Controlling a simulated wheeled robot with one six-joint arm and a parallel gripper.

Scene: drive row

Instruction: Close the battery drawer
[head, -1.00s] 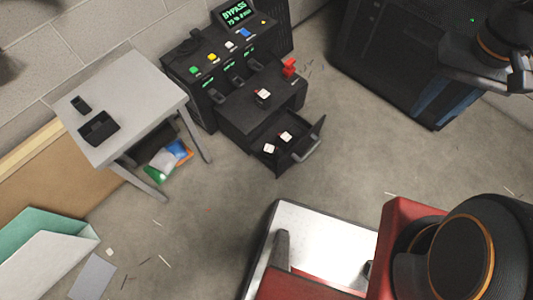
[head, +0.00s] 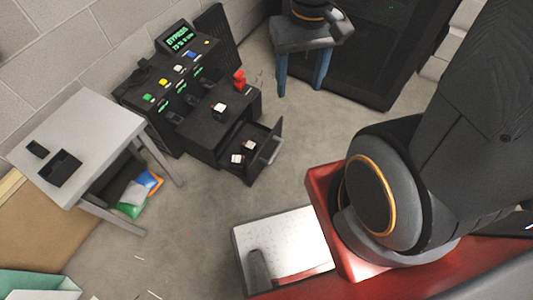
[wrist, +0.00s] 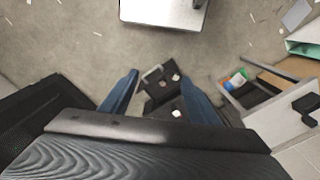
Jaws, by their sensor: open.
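The battery drawer (head: 267,160) is a black drawer pulled out of a low black cabinet (head: 198,128) in the head view. Small white and red blocks (head: 237,159) lie inside it, and a grey bar handle (head: 270,151) is on its front. The drawer also shows between my fingers in the wrist view (wrist: 148,90), with its handle toward the top. My gripper (head: 300,88) has two blue fingers, spread apart and empty. In the head view it appears above and right of the drawer, apart from it. My gripper also shows in the wrist view (wrist: 160,78).
A console (head: 150,92) with coloured buttons and a screen reading BYPASS stands behind the cabinet. A red part (head: 240,79) sits at the cabinet's back corner. A grey table (head: 98,128) stands left. Concrete floor (head: 205,200) is clear before the drawer.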

